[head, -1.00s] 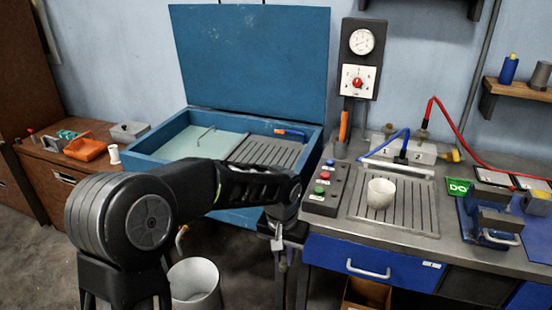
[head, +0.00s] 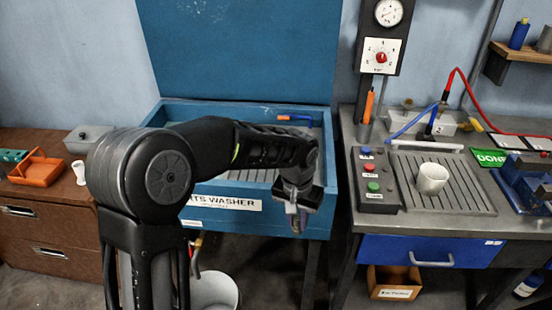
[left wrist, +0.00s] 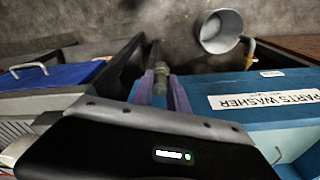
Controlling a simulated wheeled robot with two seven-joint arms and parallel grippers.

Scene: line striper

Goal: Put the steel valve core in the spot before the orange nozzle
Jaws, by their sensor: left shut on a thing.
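My left gripper (head: 298,216) hangs in front of the blue parts washer, pointing down, near the gap before the steel bench. In the left wrist view its purple fingers (left wrist: 161,94) are shut on a small grey cylindrical piece, which looks like the steel valve core (left wrist: 161,76). In the head view this piece is too small to make out. A blue piece with an orange tip, perhaps the orange nozzle (head: 283,117), lies at the back inside the washer. The spot before it is largely hidden by my left arm. My right gripper is not in view.
The parts washer (head: 240,206) has a raised lid and a front wall. Right of it, the steel bench carries a button box (head: 376,182) and a white cup (head: 432,178) on a slatted drain. A bucket (head: 213,291) stands on the floor. An orange tray (head: 38,170) sits left.

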